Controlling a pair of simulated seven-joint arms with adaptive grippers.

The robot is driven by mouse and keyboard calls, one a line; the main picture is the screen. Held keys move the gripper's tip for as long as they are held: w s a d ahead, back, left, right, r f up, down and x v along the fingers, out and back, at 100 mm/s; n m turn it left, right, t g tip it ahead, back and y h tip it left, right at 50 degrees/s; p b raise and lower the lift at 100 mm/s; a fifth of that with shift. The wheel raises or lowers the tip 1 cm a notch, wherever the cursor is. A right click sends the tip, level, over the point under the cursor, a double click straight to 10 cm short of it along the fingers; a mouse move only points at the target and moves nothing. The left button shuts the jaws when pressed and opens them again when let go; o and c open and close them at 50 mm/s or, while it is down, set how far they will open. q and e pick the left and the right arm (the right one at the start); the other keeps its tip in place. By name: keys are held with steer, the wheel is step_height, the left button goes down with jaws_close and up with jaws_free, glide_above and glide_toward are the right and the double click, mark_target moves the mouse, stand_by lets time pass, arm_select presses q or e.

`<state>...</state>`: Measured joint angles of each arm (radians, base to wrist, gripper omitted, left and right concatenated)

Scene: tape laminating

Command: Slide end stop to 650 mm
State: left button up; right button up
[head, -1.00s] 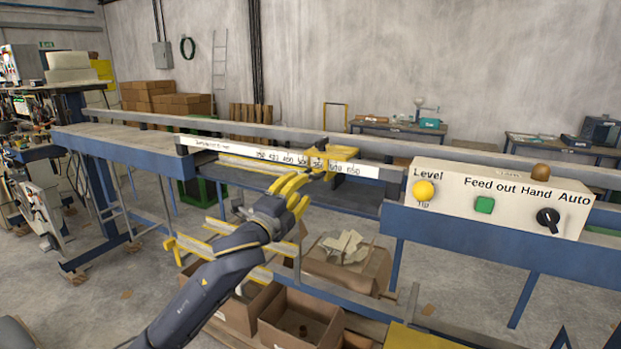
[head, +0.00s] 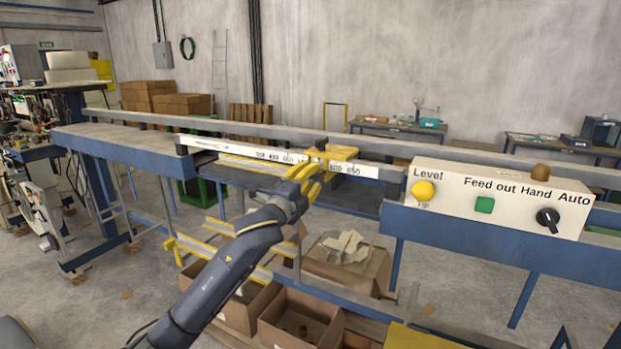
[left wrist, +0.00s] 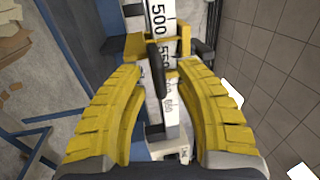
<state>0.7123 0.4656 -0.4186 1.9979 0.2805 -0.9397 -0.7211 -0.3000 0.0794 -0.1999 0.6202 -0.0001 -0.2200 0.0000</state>
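The end stop (head: 338,152) is a yellow block on the white ruler rail (head: 368,170). In the left wrist view the end stop (left wrist: 180,45) shows as a yellow bracket with a black upright part, across the ruler (left wrist: 160,18) between the 500 mark and the 600 area, near a partly hidden 550. My left gripper (head: 314,170) has yellow fingers and is right at the front of the end stop. In the left wrist view its fingers (left wrist: 158,72) are spread on either side of the black part, with a gap visible. My right gripper is not in view.
A control box (head: 500,198) with a yellow button, a green button and a black knob stands right of the rail. Open cardboard boxes (head: 300,318) lie below the bench. The rail between the end stop and the control box looks clear.

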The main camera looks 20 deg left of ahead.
arm_select(q)
jaws_close()
steer(key=shift+d, duration=0.1)
steer(key=d, duration=0.3)
steer(key=s+d, duration=0.1)
steer(key=d, duration=0.2)
steer(key=s+d, duration=0.1)
steer(key=d, duration=0.3)
jaws_free()
steer(key=shift+d, duration=0.2)
steer(key=shift+o, duration=0.5)
steer(key=shift+a, duration=0.15)
steer(key=shift+s, duration=0.1)
